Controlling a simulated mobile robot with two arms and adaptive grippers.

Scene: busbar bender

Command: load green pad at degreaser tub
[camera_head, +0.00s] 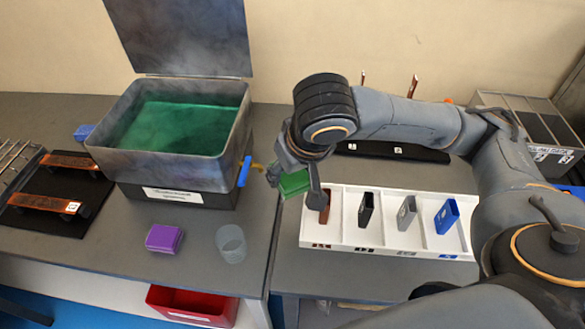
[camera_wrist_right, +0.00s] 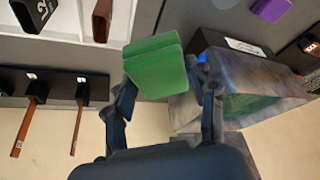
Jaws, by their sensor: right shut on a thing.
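The green pad (camera_head: 294,183) is held in my right gripper (camera_head: 292,182), above the table between the tub and the white tray. In the right wrist view the green pad (camera_wrist_right: 156,66) sits between the fingers of the right gripper (camera_wrist_right: 165,95). The degreaser tub (camera_head: 178,172) is a grey metal box with green liquid (camera_head: 172,126) inside, its lid (camera_head: 180,38) raised at the back. The tub also shows in the right wrist view (camera_wrist_right: 250,75), right of the pad. My left gripper is not in view.
A white tray (camera_head: 385,246) with several upright coloured pieces stands to the right. A purple block (camera_head: 164,238) and a clear cup (camera_head: 231,243) sit in front of the tub. A blue handle (camera_head: 244,172) sticks out at the tub's right side. A red bin (camera_head: 192,304) is below the front edge.

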